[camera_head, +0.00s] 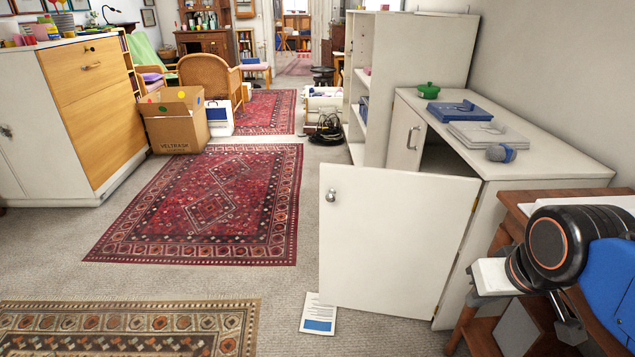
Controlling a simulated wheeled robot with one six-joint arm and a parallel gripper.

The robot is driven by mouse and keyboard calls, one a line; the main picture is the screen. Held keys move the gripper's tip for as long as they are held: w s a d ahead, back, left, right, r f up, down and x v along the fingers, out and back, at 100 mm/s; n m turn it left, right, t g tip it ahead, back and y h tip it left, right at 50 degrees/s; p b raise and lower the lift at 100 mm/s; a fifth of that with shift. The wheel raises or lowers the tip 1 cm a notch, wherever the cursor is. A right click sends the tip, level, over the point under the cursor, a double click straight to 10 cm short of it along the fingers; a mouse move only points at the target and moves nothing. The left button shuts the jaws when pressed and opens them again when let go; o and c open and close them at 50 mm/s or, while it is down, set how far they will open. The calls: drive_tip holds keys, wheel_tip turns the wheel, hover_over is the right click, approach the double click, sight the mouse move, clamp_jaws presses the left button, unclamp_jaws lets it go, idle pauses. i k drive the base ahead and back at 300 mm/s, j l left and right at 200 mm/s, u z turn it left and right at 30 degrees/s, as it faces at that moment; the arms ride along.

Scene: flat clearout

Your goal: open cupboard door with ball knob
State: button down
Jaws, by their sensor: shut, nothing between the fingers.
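The cupboard (545,158) is a low white unit against the right wall. Its near door (400,235) stands swung well out into the room, hinged on its right edge. The round metal ball knob (331,196) is near the door's upper left corner, with nothing touching it. A dark gap into the cupboard shows behind the door's top edge. My gripper (482,280) is at the lower right, at the end of my arm, shut and empty. It appears to the right of the door, apart from the knob; its fingertips are hard to make out.
The cupboard's other door (405,137) has a bar handle and looks closed. A wooden table (515,215) stands beside the cupboard, under my arm. A paper leaflet (319,314) lies on the floor by the door.

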sight(390, 240)
drive_tip(key=i+j, duration=0.15)
drive_tip(key=j, duration=0.2)
drive_tip(key=i+j, duration=0.15)
drive_tip(key=j, duration=0.15)
drive_tip(key=i+j, duration=0.15)
drive_tip(key=j, duration=0.2)
drive_tip(key=i+j+u, duration=0.1)
drive_tip(key=j, duration=0.25)
drive_tip(key=i, duration=0.05)
